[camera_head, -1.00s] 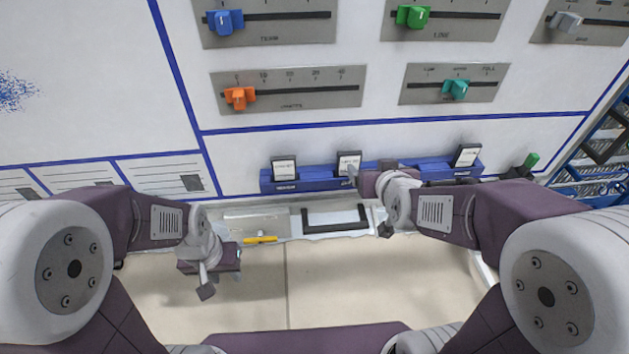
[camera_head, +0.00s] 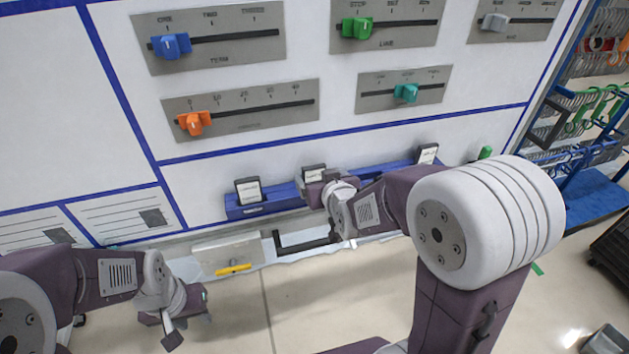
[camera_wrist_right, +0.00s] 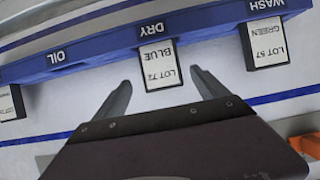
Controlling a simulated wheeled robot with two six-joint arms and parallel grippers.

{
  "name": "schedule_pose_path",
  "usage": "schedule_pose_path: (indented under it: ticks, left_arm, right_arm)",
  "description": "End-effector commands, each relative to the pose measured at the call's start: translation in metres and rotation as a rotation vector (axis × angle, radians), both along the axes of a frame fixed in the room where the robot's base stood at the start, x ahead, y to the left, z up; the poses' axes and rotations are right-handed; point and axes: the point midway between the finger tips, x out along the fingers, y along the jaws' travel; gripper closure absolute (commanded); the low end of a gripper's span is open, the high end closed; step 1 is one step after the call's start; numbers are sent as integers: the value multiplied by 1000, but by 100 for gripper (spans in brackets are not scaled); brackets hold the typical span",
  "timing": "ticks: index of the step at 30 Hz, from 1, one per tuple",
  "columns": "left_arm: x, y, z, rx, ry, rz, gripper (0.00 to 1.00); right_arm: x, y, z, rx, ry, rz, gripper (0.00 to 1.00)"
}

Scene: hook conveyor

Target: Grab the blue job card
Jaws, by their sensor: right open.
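The blue job card (camera_wrist_right: 161,64) is a white card in a dark holder, reading "LOT 72 BLUE", in the "DRY" slot of a blue rail (camera_wrist_right: 100,46) in the right wrist view. In the head view it is the middle card (camera_head: 314,172), partly hidden by my gripper. My right gripper (camera_wrist_right: 160,84) is open, its two fingers apart on either side of the card's free end, not closed on it. In the head view the right gripper (camera_head: 318,192) is in front of the rail. My left gripper (camera_head: 180,318) is low at the left, away from the cards; its jaw gap is unclear.
A green card (camera_wrist_right: 269,44) in "WASH" and another card (camera_wrist_right: 10,102) near "OIL" flank it. The ledge below holds a black handle (camera_head: 300,245) and a yellow item (camera_head: 234,269). Slider panels (camera_head: 240,108) are above. A blue rack (camera_head: 590,160) stands right.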

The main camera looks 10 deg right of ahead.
Motion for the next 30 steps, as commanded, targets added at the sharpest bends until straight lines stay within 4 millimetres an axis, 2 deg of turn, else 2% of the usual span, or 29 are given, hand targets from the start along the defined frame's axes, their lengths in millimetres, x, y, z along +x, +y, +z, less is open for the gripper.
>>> schedule_pose_path:
  ticks: [6, 14, 17, 21, 30]
  left_arm:
    - [0, 0, -1, 0, 0, 0, 64]
    - [0, 0, -1, 0, 0, 0, 64]
    - [0, 0, -1, 0, 0, 0, 64]
    - [0, 0, -1, 0, 0, 0, 64]
    - [0, 0, 0, 0, 0, 0, 64]
  right_arm:
    - [33, 3, -17, -1, 3, 0, 16]
    - [38, 3, -19, 0, 1, 0, 16]
    - [38, 3, -19, 0, 2, 0, 41]
    - [38, 3, -19, 0, 2, 0, 80]
    - [38, 3, -16, 0, 2, 0, 83]
